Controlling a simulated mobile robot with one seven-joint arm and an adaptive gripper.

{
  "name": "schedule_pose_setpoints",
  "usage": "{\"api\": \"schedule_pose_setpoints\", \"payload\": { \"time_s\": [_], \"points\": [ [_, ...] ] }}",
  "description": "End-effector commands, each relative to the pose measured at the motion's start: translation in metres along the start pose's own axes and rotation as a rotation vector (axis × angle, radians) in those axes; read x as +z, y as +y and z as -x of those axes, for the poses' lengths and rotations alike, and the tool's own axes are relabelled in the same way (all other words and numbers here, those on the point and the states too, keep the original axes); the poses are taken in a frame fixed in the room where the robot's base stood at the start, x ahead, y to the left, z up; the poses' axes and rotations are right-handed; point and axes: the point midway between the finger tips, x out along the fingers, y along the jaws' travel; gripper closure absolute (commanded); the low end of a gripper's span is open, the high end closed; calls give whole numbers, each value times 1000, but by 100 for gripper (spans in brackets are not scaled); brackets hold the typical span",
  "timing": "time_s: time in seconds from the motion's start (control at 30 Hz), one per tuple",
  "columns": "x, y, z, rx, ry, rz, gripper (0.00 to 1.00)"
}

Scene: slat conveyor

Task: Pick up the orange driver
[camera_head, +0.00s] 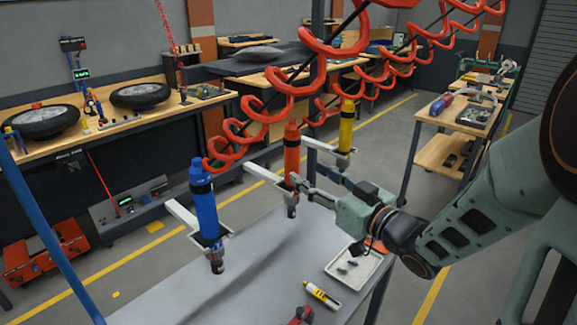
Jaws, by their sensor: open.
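The orange driver (291,151) hangs upright in a pale holder arm, between a blue driver (205,205) on the left and a yellow driver (346,130) farther back on the right. A red coiled hose runs above it. My gripper (303,186) is open and reaches in from the right, its fingers level with the lower part of the orange driver. The fingertips overlap the driver and its holder in this view. I cannot tell whether the fingers are around the driver or only beside it, or whether they touch it.
Red coiled hoses (285,85) hang over the drivers. Below is a grey work table (250,275) with a pale tray (354,272) of small parts and a yellow marker-like item (322,295). The blue driver's holder stands close on the left.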

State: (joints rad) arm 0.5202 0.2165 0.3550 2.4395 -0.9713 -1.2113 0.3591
Motion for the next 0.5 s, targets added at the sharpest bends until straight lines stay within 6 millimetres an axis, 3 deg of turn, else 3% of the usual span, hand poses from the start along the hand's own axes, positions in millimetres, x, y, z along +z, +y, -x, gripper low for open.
{"api": "schedule_pose_setpoints", "payload": {
  "time_s": [0.1,0.33,0.5],
  "points": [
    [0,0,-18,-3,-1,-1,53],
    [0,1,-35,0,-1,-3,53],
    [0,2,-58,0,-1,-3,53]
  ]
}}
